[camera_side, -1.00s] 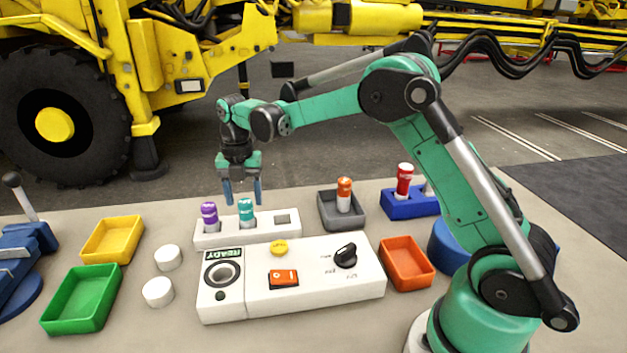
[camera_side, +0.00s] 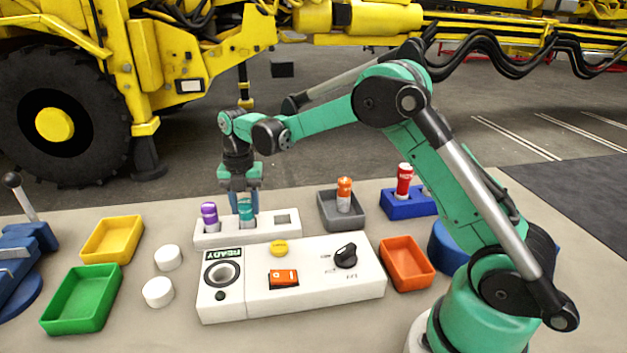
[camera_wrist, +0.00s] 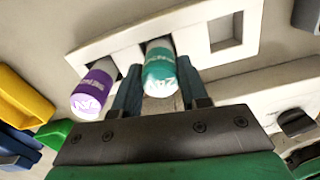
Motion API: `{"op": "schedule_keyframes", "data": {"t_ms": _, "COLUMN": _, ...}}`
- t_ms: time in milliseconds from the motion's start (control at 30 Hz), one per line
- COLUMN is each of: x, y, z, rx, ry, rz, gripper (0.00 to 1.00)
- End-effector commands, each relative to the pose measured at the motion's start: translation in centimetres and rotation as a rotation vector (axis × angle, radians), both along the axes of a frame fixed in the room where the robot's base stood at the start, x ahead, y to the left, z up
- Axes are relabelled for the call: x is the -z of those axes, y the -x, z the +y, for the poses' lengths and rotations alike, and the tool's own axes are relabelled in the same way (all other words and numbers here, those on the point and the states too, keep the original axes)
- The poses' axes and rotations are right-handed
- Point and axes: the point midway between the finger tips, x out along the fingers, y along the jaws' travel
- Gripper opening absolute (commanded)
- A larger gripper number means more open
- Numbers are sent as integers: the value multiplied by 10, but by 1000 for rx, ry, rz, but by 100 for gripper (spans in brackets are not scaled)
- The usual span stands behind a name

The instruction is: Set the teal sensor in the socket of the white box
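The teal sensor (camera_side: 246,211) stands upright in the middle hole of the white rack (camera_side: 285,233). It also shows in the wrist view (camera_wrist: 160,72). My gripper (camera_side: 244,204) is lowered over it, fingers pointing down. In the wrist view my gripper's fingers (camera_wrist: 158,66) stand on either side of the sensor, with a narrow gap visible, so it looks open around it. The white box (camera_side: 320,287) lies in front of the rack. Its round, dark-ringed socket (camera_side: 222,274) is at its left end, below a green READY label, and looks empty.
A purple sensor (camera_side: 210,216) stands close left of the teal one; the rack's right hole is empty. An orange-capped piece (camera_side: 344,194) stands in a grey tray, a red one (camera_side: 405,181) in a blue holder. White discs (camera_side: 158,292) and green and yellow trays lie left.

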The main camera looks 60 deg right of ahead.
Motion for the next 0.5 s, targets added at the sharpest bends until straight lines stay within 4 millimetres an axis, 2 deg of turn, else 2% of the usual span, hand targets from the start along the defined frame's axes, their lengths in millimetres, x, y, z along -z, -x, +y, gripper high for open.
{"op": "schedule_keyframes", "data": {"t_ms": 167, "x": -8, "y": 0, "z": 0, "rx": 0, "ry": 0, "rz": 0, "gripper": 0}}
{"op": "schedule_keyframes", "data": {"t_ms": 500, "x": -38, "y": 0, "z": 0, "rx": 0, "ry": 0, "rz": 0, "gripper": 0}}
